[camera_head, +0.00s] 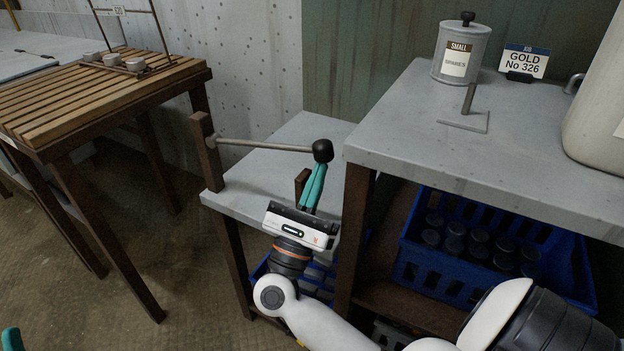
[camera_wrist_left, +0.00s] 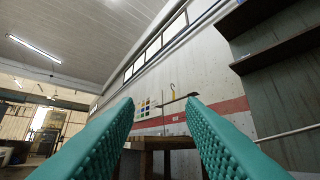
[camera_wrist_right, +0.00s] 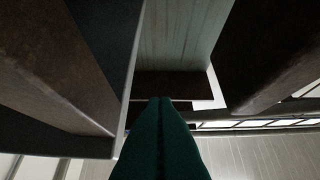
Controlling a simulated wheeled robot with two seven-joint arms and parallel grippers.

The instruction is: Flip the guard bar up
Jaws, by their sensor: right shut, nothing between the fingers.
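The guard bar (camera_head: 268,146) is a thin grey rod. It runs nearly level from a brown post (camera_head: 207,150) on the left to a black knob (camera_head: 322,150) on the right, over a low grey bench. My right gripper (camera_head: 318,168) has its teal fingers shut and empty, pointing up right beneath the knob; I cannot tell if they touch it. In the right wrist view the shut fingers (camera_wrist_right: 160,100) point up between dark beams, and the bar is not clear there. My left gripper (camera_wrist_left: 160,105) is open and empty, away from the bar; only a teal tip (camera_head: 11,339) shows at the head view's lower left.
A taller grey table (camera_head: 400,140) stands right of the bar, with a lidded tin (camera_head: 461,52), a sign (camera_head: 525,61) and a small metal stand (camera_head: 466,119). A blue crate (camera_head: 420,270) sits below it. A slatted wooden table (camera_head: 100,90) is at left, with open floor between.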

